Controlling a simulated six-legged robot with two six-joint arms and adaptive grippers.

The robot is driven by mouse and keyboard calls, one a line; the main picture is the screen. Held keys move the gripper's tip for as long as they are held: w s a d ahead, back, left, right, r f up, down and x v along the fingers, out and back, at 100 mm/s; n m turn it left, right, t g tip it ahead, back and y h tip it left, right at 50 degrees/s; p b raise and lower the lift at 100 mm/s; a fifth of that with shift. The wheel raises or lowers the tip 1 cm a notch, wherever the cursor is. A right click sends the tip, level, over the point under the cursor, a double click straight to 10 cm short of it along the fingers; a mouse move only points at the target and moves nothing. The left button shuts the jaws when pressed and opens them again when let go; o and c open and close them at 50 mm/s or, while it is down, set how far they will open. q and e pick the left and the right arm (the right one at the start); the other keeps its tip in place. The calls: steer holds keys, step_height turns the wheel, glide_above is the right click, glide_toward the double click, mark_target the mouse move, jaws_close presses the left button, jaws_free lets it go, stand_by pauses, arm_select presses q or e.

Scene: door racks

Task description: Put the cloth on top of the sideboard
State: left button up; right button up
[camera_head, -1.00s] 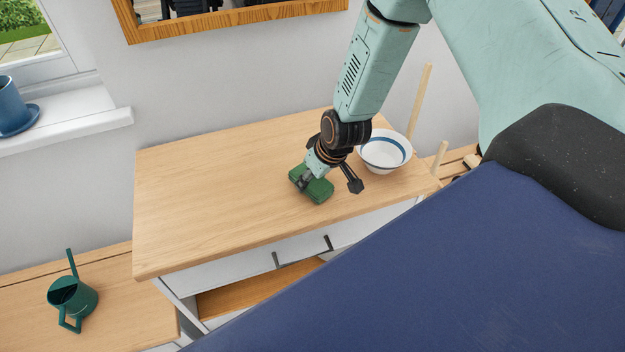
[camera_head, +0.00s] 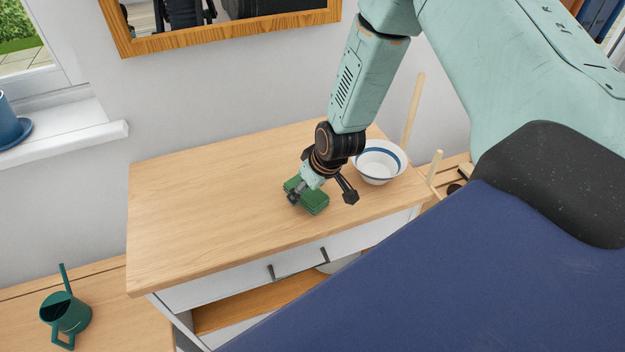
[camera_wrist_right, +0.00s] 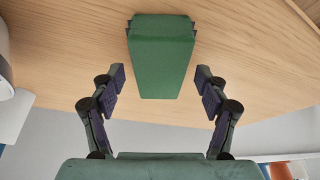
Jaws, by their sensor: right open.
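The green folded cloth (camera_head: 313,201) lies on the wooden top of the sideboard (camera_head: 220,190), near its front edge and left of the bowl. In the right wrist view the cloth (camera_wrist_right: 162,50) shows as a green block just beyond the fingertips. My right gripper (camera_head: 322,198) is open at the cloth, its fingers spread wide. In the right wrist view the open fingers (camera_wrist_right: 158,88) stand on either side of the cloth's near end, with gaps between pads and cloth. My left gripper is not in view.
A white bowl with a blue band (camera_head: 379,161) stands on the sideboard just right of my right gripper. A green watering can (camera_head: 66,313) stands on a lower wooden surface at the left. The left part of the sideboard top is clear.

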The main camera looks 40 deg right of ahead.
steer(key=shift+a+p+v, duration=0.4)
steer(key=shift+p+v, duration=3.75)
steer(key=shift+v, duration=1.95)
steer(key=s+a+f+m+g, duration=0.1)
steer(key=s+a+f, duration=0.3)
steer(key=s, duration=0.9)
steer(key=s+a+f+m+g, duration=0.1)
steer(key=s+a+f+g, duration=0.2)
steer(key=s, duration=1)
steer(key=shift+s+a+f+g+h, duration=0.2)
steer(key=shift+a+f+g+h, duration=0.15)
steer(key=shift+a+f, duration=0.25)
